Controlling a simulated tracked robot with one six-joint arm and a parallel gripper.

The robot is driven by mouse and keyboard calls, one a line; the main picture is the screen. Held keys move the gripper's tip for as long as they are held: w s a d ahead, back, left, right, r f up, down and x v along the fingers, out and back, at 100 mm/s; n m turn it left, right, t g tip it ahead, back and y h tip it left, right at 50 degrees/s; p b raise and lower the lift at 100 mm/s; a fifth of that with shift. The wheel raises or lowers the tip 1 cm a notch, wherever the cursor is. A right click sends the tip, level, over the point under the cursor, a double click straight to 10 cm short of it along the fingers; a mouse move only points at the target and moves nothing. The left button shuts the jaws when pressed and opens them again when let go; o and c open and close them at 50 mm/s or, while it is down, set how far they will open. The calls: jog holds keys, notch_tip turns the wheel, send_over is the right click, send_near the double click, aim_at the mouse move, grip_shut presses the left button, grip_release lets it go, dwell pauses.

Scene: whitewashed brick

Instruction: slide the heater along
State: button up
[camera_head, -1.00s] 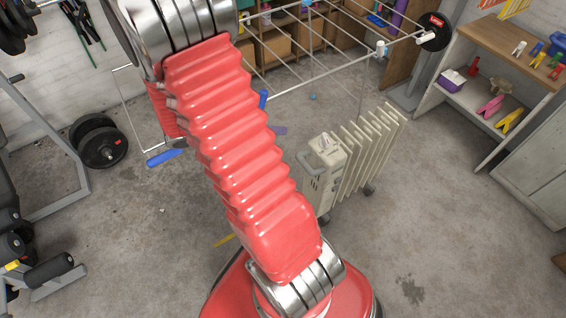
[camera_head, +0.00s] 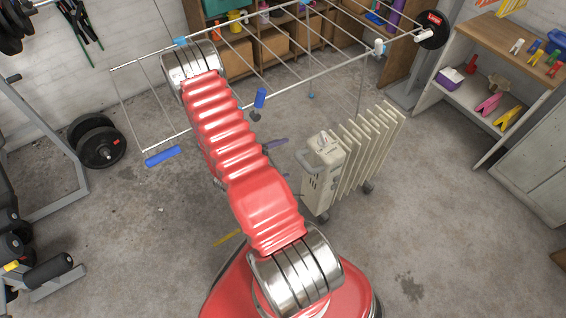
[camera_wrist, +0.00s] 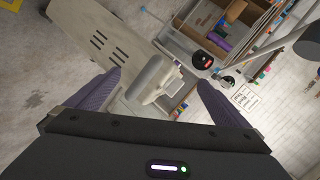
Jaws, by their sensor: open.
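The heater (camera_head: 343,160) is a cream, finned radiator standing upright on small wheels, right of my arm in the head view. A grey handle (camera_head: 307,161) sticks out from its near end panel. In the wrist view the heater's vented panel (camera_wrist: 98,32) runs to the upper left, and the handle (camera_wrist: 153,78) shows between my fingers. My gripper (camera_wrist: 160,93) is open, with purple fingers spread on either side of the handle in that view. I cannot tell whether either finger touches it. In the head view my arm hides most of the gripper.
A white drying rack (camera_head: 290,72) stands behind the heater and my arm. A workbench (camera_head: 482,85) holding clothes pegs is at the right. Concrete floor (camera_head: 440,230) is clear to the heater's right and in front.

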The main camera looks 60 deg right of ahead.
aim_at(304, 153)
jog(key=shift+s+f+n, duration=0.2)
jog(key=shift+f+n, duration=0.3)
jog(key=shift+f, duration=0.3)
jog(key=shift+d, duration=0.1)
jog(key=x, duration=1.3)
jog(key=shift+d+f, duration=0.2)
